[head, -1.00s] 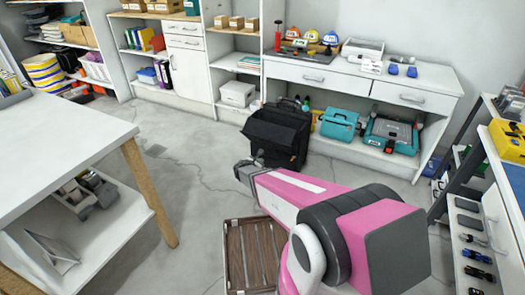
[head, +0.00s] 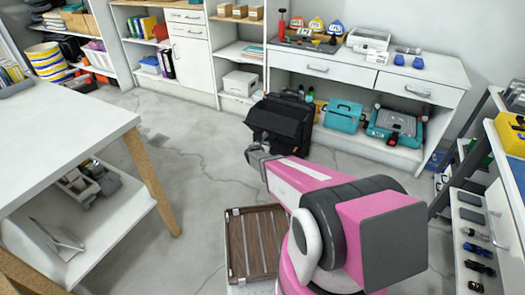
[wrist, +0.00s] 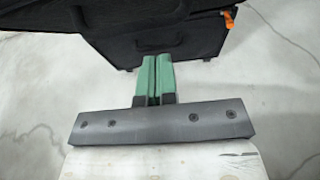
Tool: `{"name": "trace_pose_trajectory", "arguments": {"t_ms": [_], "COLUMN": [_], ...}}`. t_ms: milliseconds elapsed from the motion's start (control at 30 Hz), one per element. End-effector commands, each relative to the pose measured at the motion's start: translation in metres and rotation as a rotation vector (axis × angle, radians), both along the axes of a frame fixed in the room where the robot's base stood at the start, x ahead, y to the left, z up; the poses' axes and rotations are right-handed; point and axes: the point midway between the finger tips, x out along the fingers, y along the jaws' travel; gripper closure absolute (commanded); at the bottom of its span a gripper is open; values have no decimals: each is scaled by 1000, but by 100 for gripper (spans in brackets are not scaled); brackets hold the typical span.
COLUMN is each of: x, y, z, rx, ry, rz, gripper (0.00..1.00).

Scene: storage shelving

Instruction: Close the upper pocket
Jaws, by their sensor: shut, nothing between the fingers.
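A black bag (head: 285,122) stands upright on the floor in front of the white cabinet. Its upper pocket panel (head: 279,120) slants out at the front in the head view, and I cannot tell whether it is fully shut. In the wrist view, the dark panel (wrist: 100,28) overhangs at the top, with the lower front of the bag (wrist: 190,45) behind the fingers. My gripper (wrist: 153,62) has its green fingers together and empty, pointing at the bag, just below the panel. Any contact is unclear. In the head view, my gripper (head: 258,150) is at the bag's lower front.
A white table (head: 65,130) is at left and a shelf rack (head: 480,240) at right. A teal toolbox (head: 343,116) sits on the cabinet's lower shelf. The floor between table and bag is clear.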

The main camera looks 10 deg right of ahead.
Motion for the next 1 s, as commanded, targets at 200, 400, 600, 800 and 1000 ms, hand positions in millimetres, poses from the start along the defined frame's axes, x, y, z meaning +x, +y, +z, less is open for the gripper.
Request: {"name": "trace_pose_trajectory", "arguments": {"t_ms": [200, 400, 600, 800, 1000], "x": [14, 16, 16, 17, 20], "y": [-11, -13, -13, -13, -15], "z": [10, 11, 11, 13, 19], "rx": [0, 1, 1, 7, 27], "ry": [-1, -1, -1, 8, 33], "rz": [-1, 0, 0, 0, -2], "gripper": [100, 100, 100, 100, 100]}}
